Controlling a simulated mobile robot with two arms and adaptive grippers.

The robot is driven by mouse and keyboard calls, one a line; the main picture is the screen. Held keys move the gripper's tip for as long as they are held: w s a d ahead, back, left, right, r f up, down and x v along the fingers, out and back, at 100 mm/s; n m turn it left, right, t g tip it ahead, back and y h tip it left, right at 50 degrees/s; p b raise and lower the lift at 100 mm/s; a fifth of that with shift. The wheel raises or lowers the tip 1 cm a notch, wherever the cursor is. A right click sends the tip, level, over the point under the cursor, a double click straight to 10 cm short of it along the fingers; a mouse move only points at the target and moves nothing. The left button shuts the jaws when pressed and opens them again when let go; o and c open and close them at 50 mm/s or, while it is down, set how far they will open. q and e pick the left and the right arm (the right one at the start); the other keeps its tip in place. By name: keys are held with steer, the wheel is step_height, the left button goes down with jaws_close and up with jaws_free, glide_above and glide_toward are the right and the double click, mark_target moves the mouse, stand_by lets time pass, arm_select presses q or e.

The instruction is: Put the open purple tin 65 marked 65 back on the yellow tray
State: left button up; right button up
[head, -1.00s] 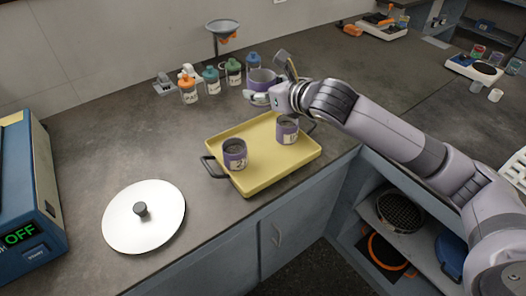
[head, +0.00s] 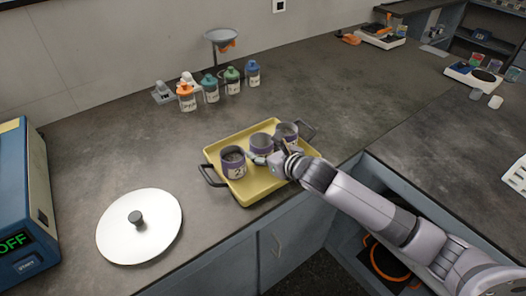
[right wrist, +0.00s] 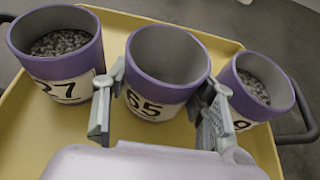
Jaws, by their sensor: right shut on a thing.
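The open purple tin 65 (head: 261,142) is upright over the yellow tray (head: 247,192), between two other purple tins. In the right wrist view tin 65 (right wrist: 166,60) is empty inside, with its 65 label facing my gripper. My right gripper (right wrist: 163,88) is shut on it, one finger on each side. In the head view the right gripper (head: 264,157) reaches in from the right. I cannot tell whether the tin's base touches the tray (right wrist: 160,132). My left gripper is not in view.
Tin 27 (right wrist: 62,62) stands left and another grain-filled tin (right wrist: 262,88) stands right on the tray, both close to the fingers. Several capped bottles (head: 211,92) stand behind. A white lid (head: 160,215) lies at left beside a blue machine (head: 22,205).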

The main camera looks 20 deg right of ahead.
steer(key=shift+f, duration=0.15)
steer(key=o, duration=0.9)
steer(key=shift+o, duration=0.2)
steer(key=v, duration=1.2)
